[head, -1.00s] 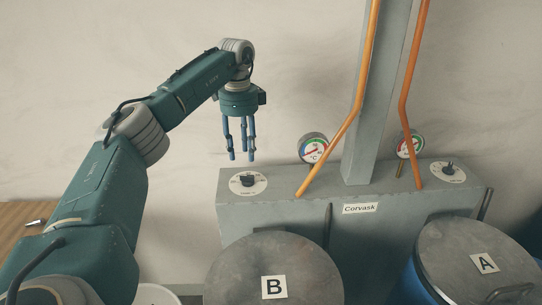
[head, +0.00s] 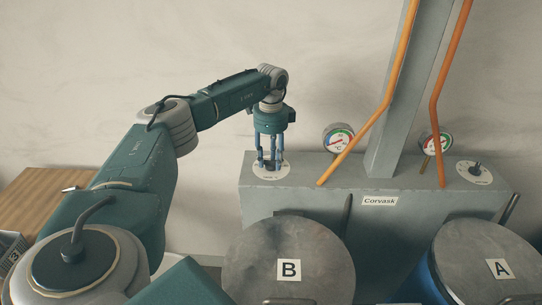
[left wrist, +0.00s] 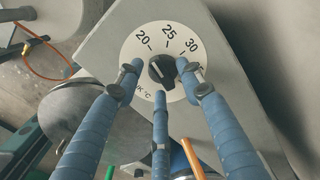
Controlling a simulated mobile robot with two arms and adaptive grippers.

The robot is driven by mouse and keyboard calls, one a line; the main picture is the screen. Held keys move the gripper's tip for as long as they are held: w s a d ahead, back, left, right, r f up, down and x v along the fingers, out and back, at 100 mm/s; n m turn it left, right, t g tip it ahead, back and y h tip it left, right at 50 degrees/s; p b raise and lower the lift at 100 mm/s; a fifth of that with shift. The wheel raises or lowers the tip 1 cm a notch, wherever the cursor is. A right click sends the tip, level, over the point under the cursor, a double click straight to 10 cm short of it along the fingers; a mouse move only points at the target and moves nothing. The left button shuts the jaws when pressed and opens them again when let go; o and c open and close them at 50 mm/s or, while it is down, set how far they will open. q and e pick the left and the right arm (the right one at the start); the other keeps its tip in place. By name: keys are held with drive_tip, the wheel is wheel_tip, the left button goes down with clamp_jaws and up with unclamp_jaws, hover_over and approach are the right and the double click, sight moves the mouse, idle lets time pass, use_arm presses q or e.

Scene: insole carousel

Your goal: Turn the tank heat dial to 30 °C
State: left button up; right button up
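The tank heat dial is a white round plate (left wrist: 140,45) marked 20, 25 and 30, with a dark knob (left wrist: 163,68) in its middle; a further number at right is mostly hidden by a finger. A pale mark on the knob points to the left, seemingly below the 20. In the head view the dial plate (head: 284,174) lies on the left end of the grey tank top. My left gripper (head: 270,166) is above it, pointing down. Its three blue fingers (left wrist: 160,76) stand open around the knob; contact cannot be told. My right gripper is out of view.
The grey tank (head: 330,190) carries two round gauges (head: 338,138), orange pipes (head: 352,143), a grey post (head: 392,140) and a second dial (head: 474,172) at right. Barrels with lids B (head: 310,245) and A (head: 480,250) stand in front. A wooden table (head: 50,190) is at left.

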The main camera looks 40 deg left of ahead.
use_arm(q)
drive_tip(key=shift+c, duration=0.3)
clamp_jaws()
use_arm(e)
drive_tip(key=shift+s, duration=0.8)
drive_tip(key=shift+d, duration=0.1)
use_arm(q)
drive_tip(key=shift+m, duration=1.1)
drive_tip(key=m, duration=0.5)
drive_tip(key=shift+a, duration=0.15)
drive_tip(key=m, duration=0.4)
drive_tip(key=shift+w+m, duration=0.1)
drive_tip(key=shift+m, duration=0.3)
drive_tip(key=shift+a+r+m, duration=0.1)
drive_tip(key=shift+a+m, duration=0.05)
drive_tip(key=shift+m, duration=1.65)
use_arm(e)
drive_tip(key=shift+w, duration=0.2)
use_arm(q)
drive_tip(key=shift+w, duration=0.1)
